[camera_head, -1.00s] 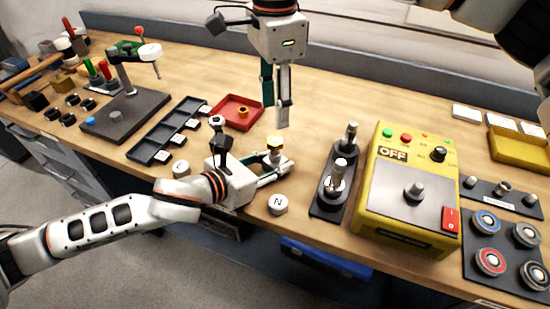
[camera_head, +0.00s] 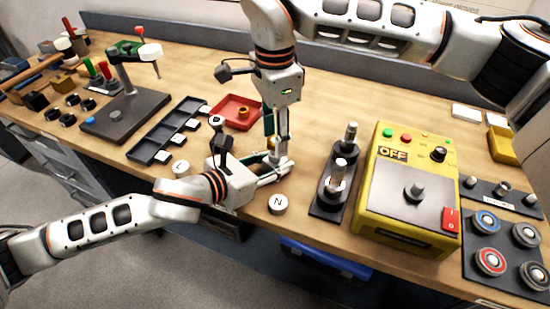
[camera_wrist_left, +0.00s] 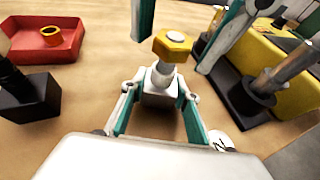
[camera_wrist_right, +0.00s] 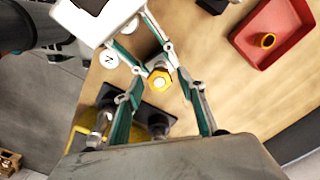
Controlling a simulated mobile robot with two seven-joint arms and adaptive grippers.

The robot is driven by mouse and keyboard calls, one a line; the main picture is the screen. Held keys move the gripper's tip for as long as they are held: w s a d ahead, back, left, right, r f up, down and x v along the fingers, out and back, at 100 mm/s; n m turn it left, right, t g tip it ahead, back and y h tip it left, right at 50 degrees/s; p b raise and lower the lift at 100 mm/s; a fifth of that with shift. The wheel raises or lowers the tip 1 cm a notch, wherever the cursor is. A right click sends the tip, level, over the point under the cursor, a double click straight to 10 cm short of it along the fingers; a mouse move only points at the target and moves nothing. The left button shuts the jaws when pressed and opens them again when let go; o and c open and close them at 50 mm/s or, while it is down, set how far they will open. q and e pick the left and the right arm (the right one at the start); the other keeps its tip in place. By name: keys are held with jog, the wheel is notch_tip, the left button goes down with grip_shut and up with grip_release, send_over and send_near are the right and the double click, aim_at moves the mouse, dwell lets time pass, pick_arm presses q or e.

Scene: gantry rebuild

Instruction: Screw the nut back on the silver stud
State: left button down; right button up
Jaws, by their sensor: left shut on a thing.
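A gold hex nut (camera_wrist_left: 172,45) sits at the top of a silver stud (camera_wrist_left: 163,70), with a pale round centre showing through it. The stud stands upright at the fingertips of my left gripper (camera_wrist_left: 160,92), which is shut on it low over the bench. My right gripper (camera_wrist_right: 163,108) points down from above, fingers spread on either side of the nut. The nut also shows between those fingers in the right wrist view (camera_wrist_right: 160,79), with gaps at both sides. In the head view the right gripper (camera_head: 280,163) hides most of the nut and stud.
A red tray (camera_head: 222,118) with a gold ring (camera_head: 243,112) lies behind. A dark plate (camera_head: 324,205) with two upright silver posts and a yellow box (camera_head: 395,222) marked OFF stand to the right. A round N button (camera_head: 278,204) lies close in front.

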grip_shut()
jog(key=m, duration=0.3)
jog(key=shift+m, duration=0.4)
jog(key=m, duration=1.7)
jog(key=shift+o, duration=0.7)
grip_release()
